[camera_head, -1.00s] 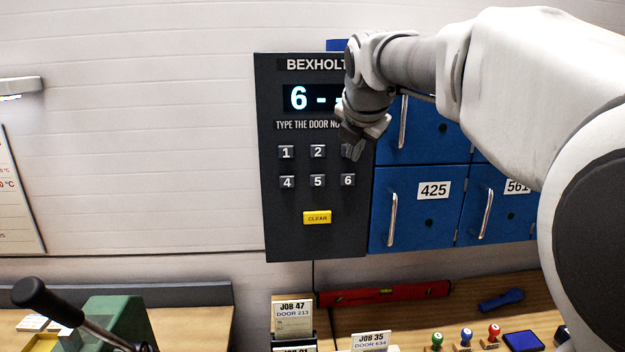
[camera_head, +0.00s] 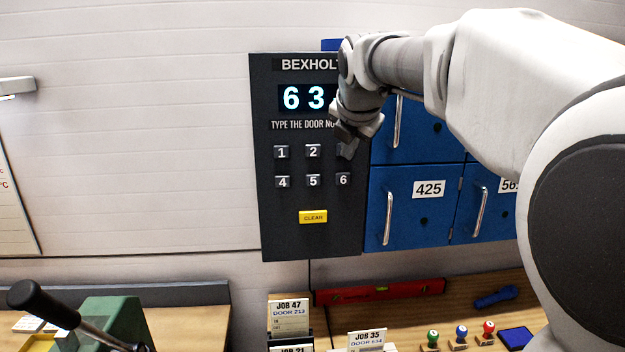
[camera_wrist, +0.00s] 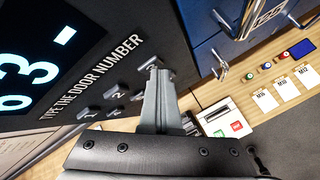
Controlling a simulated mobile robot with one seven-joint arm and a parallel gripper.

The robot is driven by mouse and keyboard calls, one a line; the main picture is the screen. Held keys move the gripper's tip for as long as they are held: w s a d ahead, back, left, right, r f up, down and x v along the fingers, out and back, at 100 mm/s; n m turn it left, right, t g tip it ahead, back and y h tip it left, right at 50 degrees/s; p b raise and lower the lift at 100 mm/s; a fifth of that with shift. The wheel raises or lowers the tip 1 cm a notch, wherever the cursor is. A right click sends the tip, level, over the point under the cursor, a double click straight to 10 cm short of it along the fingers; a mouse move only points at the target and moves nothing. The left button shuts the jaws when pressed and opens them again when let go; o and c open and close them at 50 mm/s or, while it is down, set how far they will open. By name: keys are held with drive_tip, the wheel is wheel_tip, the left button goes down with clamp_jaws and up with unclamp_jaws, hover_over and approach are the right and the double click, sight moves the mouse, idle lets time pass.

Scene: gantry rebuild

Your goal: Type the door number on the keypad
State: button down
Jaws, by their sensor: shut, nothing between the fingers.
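The dark keypad panel (camera_head: 278,235) hangs on the wall in the head view, with keys 1 to 6 and a yellow CLEAR key (camera_head: 313,217). Its display (camera_head: 304,97) reads 6 3, and a dash follows in the wrist view (camera_wrist: 40,60). My gripper (camera_head: 346,150) is shut and empty at the top right key, which it hides in the head view. In the wrist view its fingertips (camera_wrist: 158,72) are at that key; I cannot tell whether they touch it. A card on the bench reads JOB 47, DOOR 213 (camera_head: 288,314); another reads JOB 35, DOOR 634 (camera_head: 366,340).
Blue lockers with handles, one labelled 425 (camera_head: 429,189), adjoin the keypad on the right. Below, the bench holds a red level (camera_head: 380,291), several stamps (camera_head: 461,337) and a green machine with a black lever (camera_head: 45,304).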

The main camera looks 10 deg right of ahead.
drive_tip(key=shift+s+b, duration=0.3)
drive_tip(key=shift+s, duration=0.5)
drive_tip(key=shift+f, duration=0.1)
drive_tip(key=b, duration=0.4)
approach(284, 184)
drive_tip(key=w+f, duration=0.1)
drive_tip(key=f, duration=0.2)
drive_tip(key=w+d+f, duration=0.1)
drive_tip(key=f, duration=0.1)
drive_tip(key=shift+w+f, duration=0.25)
drive_tip(key=shift+w, duration=0.05)
drive_tip(key=shift+a, duration=0.15)
drive_tip(key=shift+w, duration=0.1)
drive_tip(key=shift+w+p, duration=0.35)
drive_tip(key=shift+p, duration=0.15)
